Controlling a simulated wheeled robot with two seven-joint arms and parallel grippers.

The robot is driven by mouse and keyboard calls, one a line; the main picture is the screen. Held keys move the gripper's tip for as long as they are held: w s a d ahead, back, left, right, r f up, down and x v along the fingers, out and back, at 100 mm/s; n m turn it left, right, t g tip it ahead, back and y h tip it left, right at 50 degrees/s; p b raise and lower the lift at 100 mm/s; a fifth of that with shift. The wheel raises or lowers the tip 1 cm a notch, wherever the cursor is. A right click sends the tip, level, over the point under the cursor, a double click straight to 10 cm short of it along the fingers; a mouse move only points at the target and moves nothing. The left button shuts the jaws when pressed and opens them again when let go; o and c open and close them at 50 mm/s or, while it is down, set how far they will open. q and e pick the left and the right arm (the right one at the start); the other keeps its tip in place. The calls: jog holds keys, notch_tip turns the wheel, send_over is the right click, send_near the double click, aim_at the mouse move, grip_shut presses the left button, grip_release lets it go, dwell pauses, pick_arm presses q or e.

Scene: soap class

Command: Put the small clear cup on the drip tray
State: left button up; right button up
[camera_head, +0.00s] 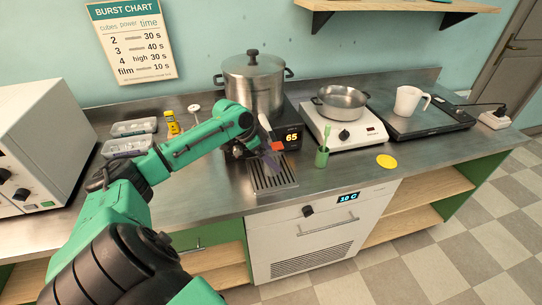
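The drip tray (272,182) is a dark slatted grille set at the front of the counter, in the middle of the view. My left arm reaches in from the left, and my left gripper (268,148) is over the back part of the tray. A faint, see-through greyish patch (273,161) shows at the gripper's tip. It may be the small clear cup, but it is too small and blurred to be sure. The fingers are too small to tell whether they are open or shut. My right gripper is out of view.
A steel pot (253,82) stands behind my gripper, beside a black unit reading 65 (290,138). A hotplate (345,132) with a pan (341,101) and a white mug (409,100) are farther right.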

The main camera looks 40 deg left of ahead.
pick_arm(q)
jog(key=shift+r, duration=0.1)
jog(key=b+v, duration=0.1)
jog(key=v, duration=1.1)
